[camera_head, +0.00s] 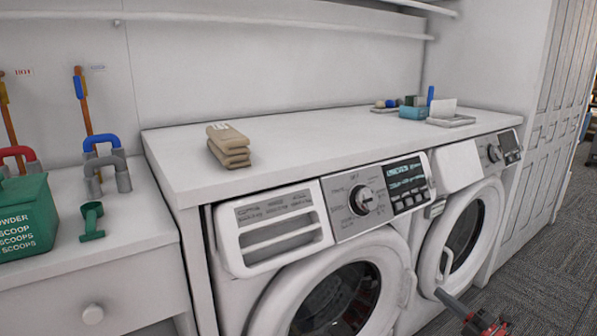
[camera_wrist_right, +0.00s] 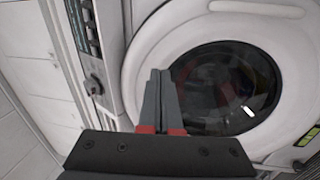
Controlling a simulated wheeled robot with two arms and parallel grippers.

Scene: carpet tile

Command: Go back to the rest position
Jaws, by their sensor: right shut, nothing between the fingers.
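My right gripper (camera_head: 477,318) shows at the bottom right of the head view, low in front of the second washing machine (camera_head: 468,225). In the right wrist view its two fingers (camera_wrist_right: 160,88) are together with nothing between them. They point toward a round dark glass door (camera_wrist_right: 225,88) in a white frame. I cannot tell whether the fingertips touch the door. My left gripper is not in either view.
A white counter (camera_head: 300,140) above two machines holds folded beige cloths (camera_head: 229,146) and small items near a tray (camera_head: 450,121). The nearer washing machine (camera_head: 330,290) is at centre. A green powder box (camera_head: 28,217) and scoop (camera_head: 91,220) stand left. Grey carpet (camera_head: 540,270) is open at right.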

